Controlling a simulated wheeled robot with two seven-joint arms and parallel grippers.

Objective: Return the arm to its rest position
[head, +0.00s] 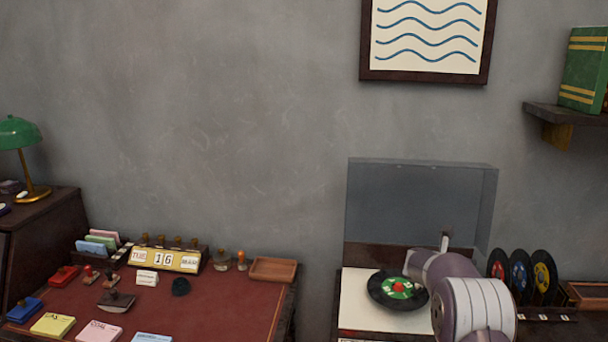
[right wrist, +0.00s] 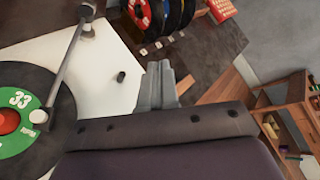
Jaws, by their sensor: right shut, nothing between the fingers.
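My right arm (head: 470,300) reaches in from the bottom right of the head view, over the right part of the record player. Its gripper cannot be made out there. In the right wrist view the grey fingers of my right gripper (right wrist: 159,84) are together and empty, above the white deck of the record player (right wrist: 115,60). A black record with a green label (right wrist: 20,143) lies on the platter, left of the fingers and apart from them. The record also shows in the head view (head: 385,290). My left gripper is not in view.
The clear lid (head: 420,205) stands raised. The tonearm (right wrist: 68,60) and a small black knob (right wrist: 121,76) are close to my fingers. Several records (head: 520,275) stand in a rack to the right. A red-topped desk (head: 215,305) with stamps and notes is at left.

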